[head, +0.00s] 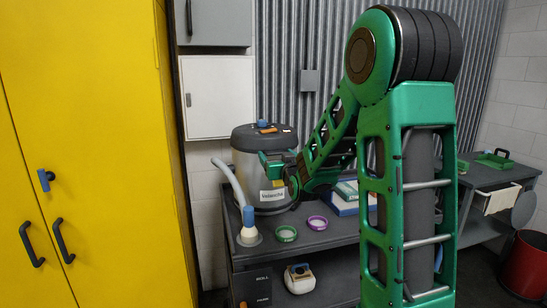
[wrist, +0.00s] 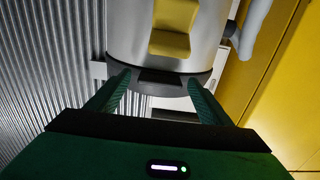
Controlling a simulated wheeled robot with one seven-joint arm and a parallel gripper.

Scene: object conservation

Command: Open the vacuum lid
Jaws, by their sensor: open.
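The vacuum (head: 244,165) is a silver drum with a dark grey lid (head: 246,138), standing on the grey workbench. The lid looks closed, and a small orange-and-blue item (head: 264,125) lies on top. In the wrist view, which appears upside down, the silver body (wrist: 130,35) fills the top, with a yellow latch (wrist: 174,28) on it. My gripper (wrist: 160,82) is open, its green fingers apart on either side of a dark tab (wrist: 161,77) at the drum's rim. Nothing is held. In the head view my gripper (head: 274,163) is at the vacuum's front, partly covering it.
A yellow cabinet (head: 85,120) stands close on the left. A pale hose (head: 229,180) runs beside the vacuum. Green (head: 287,233) and purple (head: 317,223) rings and a blue-handled item (head: 249,232) are at the bench front. A red bin (head: 527,265) stands at right.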

